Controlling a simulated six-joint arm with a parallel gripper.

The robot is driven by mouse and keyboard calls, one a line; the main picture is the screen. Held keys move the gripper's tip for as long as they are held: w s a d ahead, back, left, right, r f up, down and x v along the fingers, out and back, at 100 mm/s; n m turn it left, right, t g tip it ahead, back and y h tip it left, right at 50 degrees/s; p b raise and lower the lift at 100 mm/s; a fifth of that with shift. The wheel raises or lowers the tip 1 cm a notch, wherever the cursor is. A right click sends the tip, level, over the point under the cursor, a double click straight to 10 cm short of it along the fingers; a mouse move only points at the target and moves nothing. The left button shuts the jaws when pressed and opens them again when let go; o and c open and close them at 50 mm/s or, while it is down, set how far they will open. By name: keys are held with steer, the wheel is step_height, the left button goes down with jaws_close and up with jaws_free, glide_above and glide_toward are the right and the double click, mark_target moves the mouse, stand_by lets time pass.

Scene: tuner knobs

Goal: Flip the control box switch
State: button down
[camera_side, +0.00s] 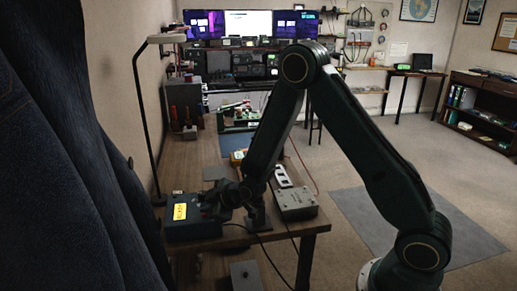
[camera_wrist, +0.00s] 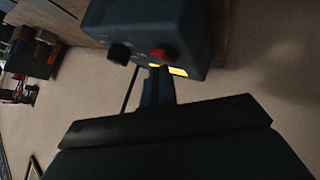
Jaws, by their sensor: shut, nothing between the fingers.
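The control box is a dark blue box (camera_side: 192,231) with a yellow label, at the front left of the wooden table in the side view. In the wrist view the box (camera_wrist: 205,25) fills the top middle. A red control (camera_wrist: 163,52), perhaps the switch, and a black knob (camera_wrist: 119,54) stand out from its face. My gripper (camera_side: 212,203) is at the box's upper right in the side view. In the wrist view its shut, empty fingers (camera_wrist: 157,80) point at the face just below the red control. I cannot tell whether they touch it.
A grey box (camera_side: 297,204) stands on the table to the right of my gripper. A lamp (camera_side: 140,110) rises at the table's left edge. A cable hangs over the table's front edge.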

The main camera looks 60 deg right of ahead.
steer(key=shift+r, duration=0.15)
steer(key=shift+s+r, duration=0.1)
steer(key=shift+r, duration=0.5)
steer(key=shift+d+r, duration=0.1)
stand_by(0.3)
steer(key=shift+s+d+r, duration=0.1)
steer(key=shift+r, duration=1)
steer(key=shift+s+d+r, duration=0.1)
steer(key=shift+r, duration=1.2)
